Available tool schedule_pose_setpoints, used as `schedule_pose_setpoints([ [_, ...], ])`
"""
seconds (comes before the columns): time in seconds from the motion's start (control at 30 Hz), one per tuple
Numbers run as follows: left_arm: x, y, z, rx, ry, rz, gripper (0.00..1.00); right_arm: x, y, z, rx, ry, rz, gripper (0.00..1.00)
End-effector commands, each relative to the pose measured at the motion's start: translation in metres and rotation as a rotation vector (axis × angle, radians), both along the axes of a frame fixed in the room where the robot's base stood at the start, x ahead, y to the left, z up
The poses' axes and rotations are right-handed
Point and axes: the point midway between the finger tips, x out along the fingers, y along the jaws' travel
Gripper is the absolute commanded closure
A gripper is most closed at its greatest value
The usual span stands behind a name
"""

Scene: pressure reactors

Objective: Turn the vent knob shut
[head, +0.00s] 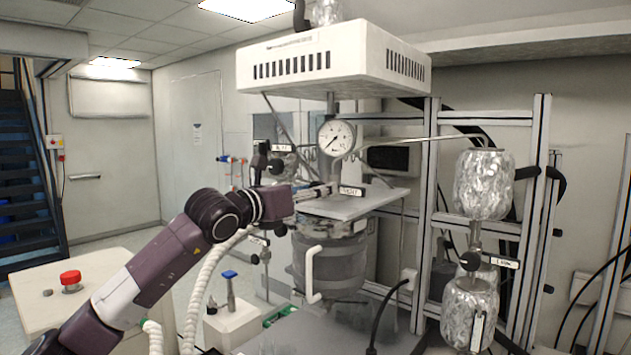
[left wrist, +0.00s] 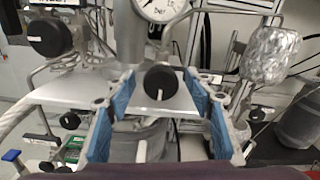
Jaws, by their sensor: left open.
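A black round knob (left wrist: 160,80) with a white mark pointing downward sits in the middle of the left wrist view, below the pressure gauge (left wrist: 162,8). I take it as the vent knob, but its label is not readable there. My left gripper (left wrist: 158,88) is open, with a blue-padded finger on either side of the knob and a visible gap to each. In the head view my left gripper (head: 318,193) reaches the front of the reactor below the gauge (head: 336,138), beside a small white label (head: 350,190). The knob is hidden there. My right gripper is not in view.
A second black knob (left wrist: 48,37) is at the upper left of the left wrist view. The reactor's metal plate (head: 350,206) lies just below my gripper. Foil-wrapped vessels (head: 484,185) hang on the frame at right.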

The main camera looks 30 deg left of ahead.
Motion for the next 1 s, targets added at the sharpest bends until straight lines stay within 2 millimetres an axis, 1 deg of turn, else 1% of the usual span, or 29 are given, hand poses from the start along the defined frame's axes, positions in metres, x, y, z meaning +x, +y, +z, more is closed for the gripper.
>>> schedule_pose_setpoints([
  [0.03,0.0029,-0.0008,0.0013,0.000,0.000,-0.001,0.51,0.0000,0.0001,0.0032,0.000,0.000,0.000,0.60],
  [0.1,0.0046,-0.0009,0.0006,0.001,0.000,0.000,0.51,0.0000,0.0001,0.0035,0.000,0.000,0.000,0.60],
  [0.33,0.0052,-0.0008,-0.0006,0.002,0.000,0.000,0.51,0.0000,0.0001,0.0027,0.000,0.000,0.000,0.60],
  [0.7,0.0050,-0.0008,-0.0007,0.001,0.000,-0.001,0.92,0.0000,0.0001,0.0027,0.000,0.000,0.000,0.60],
  [0.73,0.0050,-0.0008,-0.0007,0.001,0.000,-0.001,0.93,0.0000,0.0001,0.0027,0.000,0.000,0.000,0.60],
  [1.0,0.0049,-0.0009,-0.0012,0.033,-0.004,-0.001,0.94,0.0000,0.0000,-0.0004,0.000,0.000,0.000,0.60],
])
